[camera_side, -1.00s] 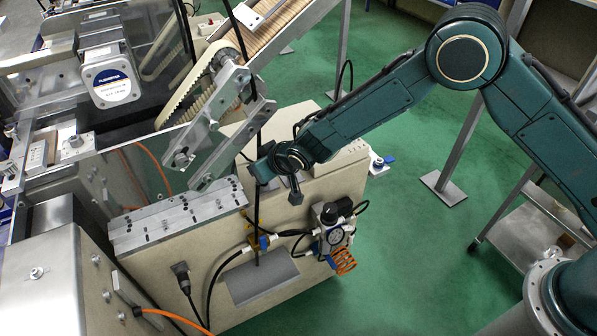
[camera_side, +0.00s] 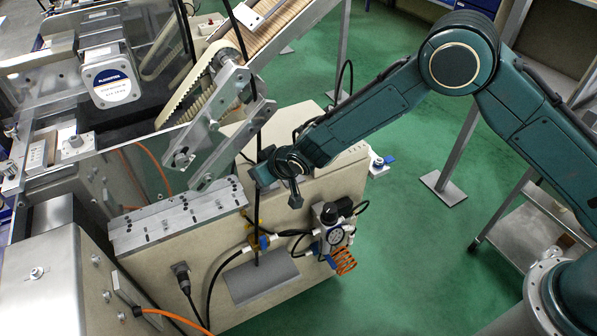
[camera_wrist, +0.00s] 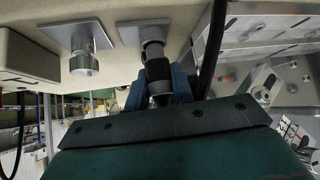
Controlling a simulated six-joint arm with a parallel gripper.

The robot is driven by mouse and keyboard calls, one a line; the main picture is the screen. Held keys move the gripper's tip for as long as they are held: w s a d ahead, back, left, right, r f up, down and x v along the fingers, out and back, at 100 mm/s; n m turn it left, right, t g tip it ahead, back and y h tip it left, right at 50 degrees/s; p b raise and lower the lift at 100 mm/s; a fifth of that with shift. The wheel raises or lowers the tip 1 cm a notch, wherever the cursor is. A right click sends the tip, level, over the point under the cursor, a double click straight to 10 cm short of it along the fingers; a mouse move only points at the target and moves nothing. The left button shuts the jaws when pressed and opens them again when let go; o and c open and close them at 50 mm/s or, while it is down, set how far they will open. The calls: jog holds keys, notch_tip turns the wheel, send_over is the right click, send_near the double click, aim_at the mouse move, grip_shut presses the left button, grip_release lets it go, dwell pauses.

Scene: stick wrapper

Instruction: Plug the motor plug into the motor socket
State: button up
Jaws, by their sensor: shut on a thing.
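My gripper (camera_wrist: 161,92) has blue fingers shut on the dark cylindrical motor plug (camera_wrist: 158,70) in the wrist view. The plug's far end points at a metal socket (camera_wrist: 152,46) on a square plate on the beige machine wall. They overlap in this view, and I cannot tell whether the plug is seated in it. A second metal fitting (camera_wrist: 84,62) on a similar plate is to the left, apart from the plug. In the side view my gripper (camera_side: 258,174) is at the beige cabinet's upper edge, and the plug cannot be made out there.
A black cable (camera_wrist: 211,50) runs close to the right of the gripper. In the side view, a metal block (camera_side: 180,218) lies left of the gripper, slanted metal bracket arms (camera_side: 215,135) are above left, and an air regulator (camera_side: 331,232) is below right.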

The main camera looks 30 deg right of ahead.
jog(key=shift+f, duration=0.75)
jog(key=o, duration=1.1)
jog(key=shift+c, duration=0.2)
jog(key=shift+r, duration=0.1)
jog(key=v, duration=1.3)
jog(key=shift+s+r, duration=0.2)
jog(key=shift+s, duration=0.1)
jog(key=shift+d+r, duration=0.1)
